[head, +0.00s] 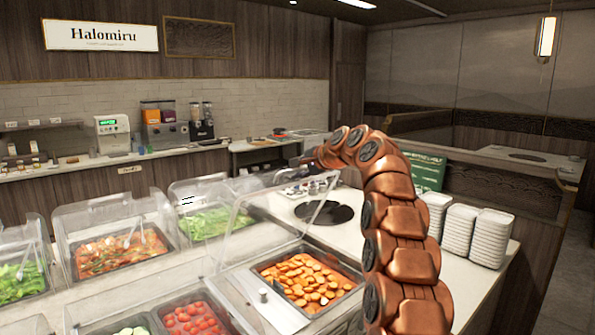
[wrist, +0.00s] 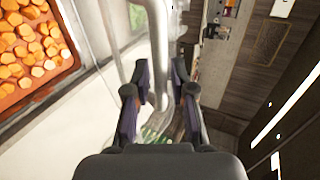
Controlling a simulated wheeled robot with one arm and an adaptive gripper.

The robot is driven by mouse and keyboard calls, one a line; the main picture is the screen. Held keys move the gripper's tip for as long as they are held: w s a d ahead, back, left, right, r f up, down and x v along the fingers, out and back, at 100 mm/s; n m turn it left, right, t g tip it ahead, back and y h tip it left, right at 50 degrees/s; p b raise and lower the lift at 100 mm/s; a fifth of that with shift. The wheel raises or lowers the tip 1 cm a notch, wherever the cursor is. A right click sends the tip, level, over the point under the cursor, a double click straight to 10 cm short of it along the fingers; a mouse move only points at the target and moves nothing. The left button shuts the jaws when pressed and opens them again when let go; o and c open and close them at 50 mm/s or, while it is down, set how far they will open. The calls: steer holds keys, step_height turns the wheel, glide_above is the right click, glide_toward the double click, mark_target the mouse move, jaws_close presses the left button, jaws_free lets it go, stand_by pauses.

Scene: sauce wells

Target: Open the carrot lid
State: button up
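The carrot tray (head: 345,290), full of orange slices (head: 303,280), sits in the counter in the head view. The slices also show at upper left in the wrist view (wrist: 30,45). Its clear lid (head: 243,225) stands tilted up at the left of the tray, leaving the carrots uncovered. My gripper (head: 302,163) is beyond the tray, near the lid's raised upper edge; its fingers are too small to read there. In the wrist view my gripper (wrist: 160,95) has its fingers apart, with a clear curved bar (wrist: 158,45) passing between or behind them. I cannot tell whether they touch it.
Covered trays of lettuce (head: 205,222) and mixed salad (head: 120,252) stand to the left. Tomatoes (head: 190,318) are in front. A dark round plate (head: 323,212) lies behind the carrots. Stacks of white dishes (head: 475,235) stand to the right of my arm.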

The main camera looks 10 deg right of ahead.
steer(key=v, duration=1.2)
steer(key=shift+f, duration=0.1)
steer(key=s+a+f+n+g+h+b, duration=0.1)
steer(key=s+a+f+n+g, duration=0.3)
steer(key=s+f, duration=0.6)
steer(key=s+a+f+n+g+h, duration=0.1)
steer(key=s+a+f+n+g, duration=0.35)
steer(key=s, duration=0.95)
steer(key=s+d+f+n+g+h, duration=0.1)
steer(key=s+d+f, duration=0.1)
steer(key=s+f, duration=0.4)
steer(key=s+d+f+n+g+h, duration=0.1)
steer(key=s+f, duration=0.6)
steer(key=s, duration=0.9)
steer(key=s+d+f+n+g+h, duration=0.1)
steer(key=s+d+f, duration=0.3)
steer(key=s, duration=0.6)
step_height(320, 180, down, 3)
steer(key=shift+s+r+g+h+b, duration=0.15)
steer(key=shift+s+g+h+b, duration=0.35)
steer(key=shift+h, duration=0.2)
steer(key=shift+w+a+n, duration=0.15)
steer(key=shift+a+n, duration=0.05)
steer(key=shift+n, duration=0.05)
